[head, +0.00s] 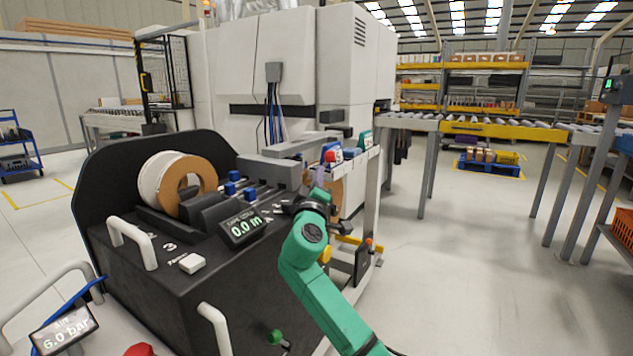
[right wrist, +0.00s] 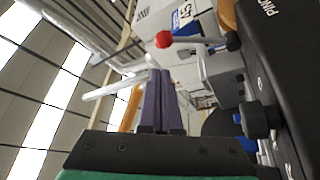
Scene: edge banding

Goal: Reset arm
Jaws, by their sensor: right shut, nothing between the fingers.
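My right arm (head: 320,285), green, comes in from the bottom right in the head view. Its gripper (head: 290,207) is at the front right edge of the black edge-banding machine (head: 150,265), close to the tape display (head: 242,228). In the right wrist view the two purple-grey fingers of this gripper (right wrist: 158,98) are together, with nothing between them. My left arm and gripper are not in view.
A tape roll (head: 178,182) sits on the machine beside blue clamps (head: 236,183). In the right wrist view a red-knobbed lever (right wrist: 163,39) and a black knob (right wrist: 262,120) are close to the fingers. A roller conveyor (head: 480,127) stands at the back right; the floor before it is clear.

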